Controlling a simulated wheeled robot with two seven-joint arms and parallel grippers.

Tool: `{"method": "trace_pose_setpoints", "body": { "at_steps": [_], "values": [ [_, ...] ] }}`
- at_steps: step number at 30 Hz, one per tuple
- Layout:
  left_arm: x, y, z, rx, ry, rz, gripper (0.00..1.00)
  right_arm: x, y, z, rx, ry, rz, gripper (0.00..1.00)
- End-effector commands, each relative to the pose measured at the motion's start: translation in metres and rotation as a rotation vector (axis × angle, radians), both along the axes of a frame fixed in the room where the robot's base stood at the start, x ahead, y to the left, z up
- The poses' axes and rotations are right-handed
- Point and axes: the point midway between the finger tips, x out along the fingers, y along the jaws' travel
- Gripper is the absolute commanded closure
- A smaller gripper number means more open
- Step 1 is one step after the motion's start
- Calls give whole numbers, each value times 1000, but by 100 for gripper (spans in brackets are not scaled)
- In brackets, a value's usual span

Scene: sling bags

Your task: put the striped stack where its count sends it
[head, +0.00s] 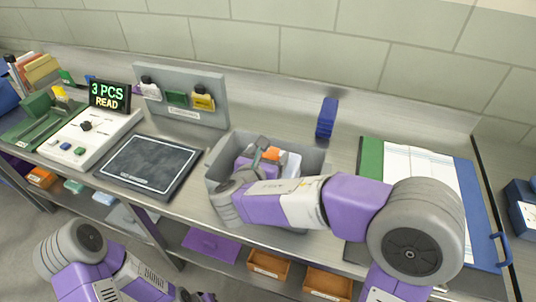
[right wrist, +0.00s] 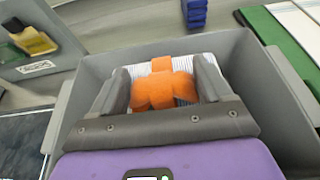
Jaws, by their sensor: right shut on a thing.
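The striped stack (right wrist: 183,68) is a white bundle with fine grey stripes and an orange band (right wrist: 165,90) around it. It is in the grey bin (right wrist: 262,85), with the bin walls around it. My right gripper (right wrist: 163,84) is shut on it, one finger at each side of the orange band. In the head view, my right gripper (head: 262,154) reaches into the grey bin (head: 215,153), and my forearm hides much of the bin. A display (head: 109,97) reads "3 PCS READ". My left gripper is barely in the head view at the bottom edge; its jaws cannot be made out.
A dark slate pad (head: 150,166) lies left of the bin, beside a white control box (head: 85,138). Behind stands a grey panel (head: 180,80) with bottles. A blue block (head: 327,118) stands behind the bin. Right is a green, white and blue board (head: 425,165). Orange trays (head: 268,266) sit below.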

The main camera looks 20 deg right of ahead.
Motion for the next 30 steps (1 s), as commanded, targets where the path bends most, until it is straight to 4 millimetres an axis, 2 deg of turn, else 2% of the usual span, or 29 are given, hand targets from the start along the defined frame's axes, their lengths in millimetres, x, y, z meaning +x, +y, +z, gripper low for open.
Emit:
{"method": "trace_pose_setpoints", "body": {
  "at_steps": [2,3,7,15,20,30],
  "values": [
    [0,0,0,0,0,0,100,0,0,0,0,-2,0,99],
    [0,0,0,0,0,0,100,0,0,0,0,0,0,20],
    [0,0,0,0,0,0,100,0,0,0,0,0,0,0],
    [0,0,1,0,0,0,100,0,0,2,0,0,0,0],
    [0,0,13,0,0,0,100,0,0,17,0,-1,1,0],
    [0,0,31,0,0,0,100,-60,42,42,-1,-2,5,0]
  ]
}}
